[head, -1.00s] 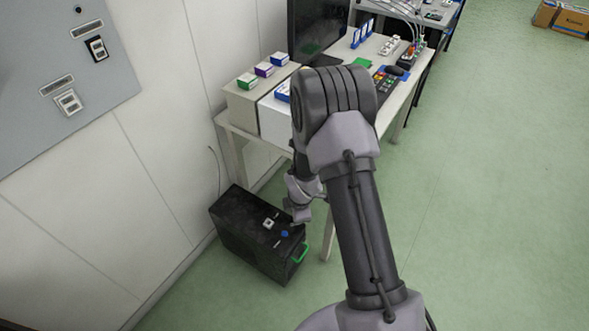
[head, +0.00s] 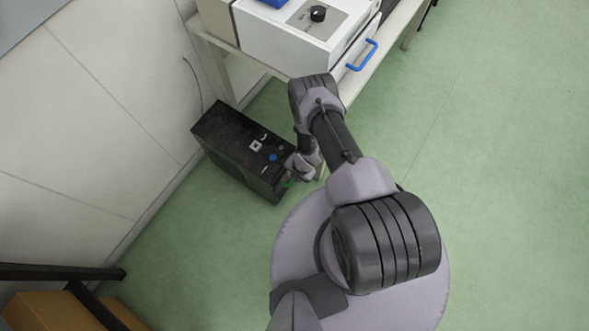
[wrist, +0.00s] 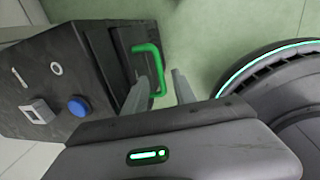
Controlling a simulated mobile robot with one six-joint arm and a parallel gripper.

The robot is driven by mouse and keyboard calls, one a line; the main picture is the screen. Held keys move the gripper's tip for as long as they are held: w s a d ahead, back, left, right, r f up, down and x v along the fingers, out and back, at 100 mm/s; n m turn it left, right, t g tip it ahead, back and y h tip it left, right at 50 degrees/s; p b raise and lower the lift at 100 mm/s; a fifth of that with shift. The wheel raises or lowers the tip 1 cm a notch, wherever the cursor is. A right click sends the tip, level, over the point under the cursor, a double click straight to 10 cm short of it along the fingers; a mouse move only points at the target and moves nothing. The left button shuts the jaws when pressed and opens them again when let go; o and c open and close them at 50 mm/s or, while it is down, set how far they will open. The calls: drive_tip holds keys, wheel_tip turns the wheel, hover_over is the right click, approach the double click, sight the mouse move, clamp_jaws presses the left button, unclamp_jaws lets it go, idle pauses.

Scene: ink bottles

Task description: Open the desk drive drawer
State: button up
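A white unit (head: 290,38) with a black knob and a blue handle (head: 362,55) stands on the desk; its drawer looks shut. A black box (head: 235,145) on the floor has a blue button, a small switch and a green handle (head: 287,183). In the wrist view, the green handle (wrist: 156,60) stands out from the box's dark front (wrist: 105,55). My gripper (wrist: 161,78) is open there, one finger on each side of the handle's bar; I cannot tell whether they touch it. In the head view my arm partly hides the handle.
The desk (head: 405,25) stands above and behind the black box, with a leg near my gripper. The wall is left of the box. Brown cartons (head: 45,312) and a dark bar are at bottom left. The green floor at right is clear.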

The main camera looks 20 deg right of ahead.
drive_tip(key=shift+w+a+f+b, duration=0.15)
drive_tip(key=shift+f+b, duration=0.1)
drive_tip(key=shift+f, duration=0.35)
drive_tip(key=shift+w+d+f+b, duration=0.1)
drive_tip(key=shift+f+b, duration=0.1)
drive_tip(key=shift+f, duration=0.4)
clamp_jaws()
idle(0.6)
